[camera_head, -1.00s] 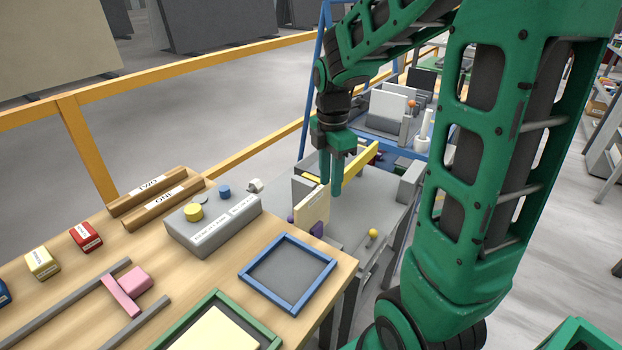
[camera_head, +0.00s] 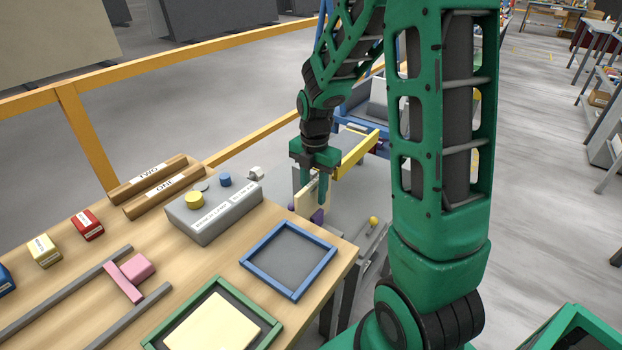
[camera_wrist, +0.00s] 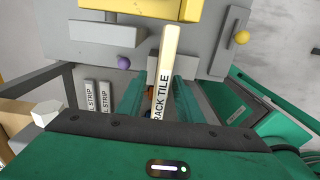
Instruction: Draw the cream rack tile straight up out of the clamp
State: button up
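The cream rack tile (camera_head: 311,198) stands on edge at the grey bench beyond the wooden table. Its top edge, labelled RACK TILE, shows in the wrist view (camera_wrist: 170,62). A purple block (camera_head: 317,216) sits at its lower near corner, perhaps part of the clamp; the clamp's hold on the tile is largely hidden. My gripper (camera_head: 310,190) points down over the tile, one finger on each side. In the wrist view my gripper (camera_wrist: 168,98) looks open, with the tile between the green fingers. I cannot tell whether either finger touches it.
A yellow bar (camera_head: 355,154) stands just behind my gripper. A purple ball (camera_wrist: 123,62) and a yellow ball (camera_wrist: 242,38) sit on either side of the tile. A grey button box (camera_head: 213,210) and an empty blue frame (camera_head: 289,260) lie on the table nearby.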

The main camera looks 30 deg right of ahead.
aim_at(314, 180)
jog(key=shift+f, duration=1.2)
grip_shut()
jog(key=shift+r, duration=0.1)
jog(key=shift+r, duration=3.45)
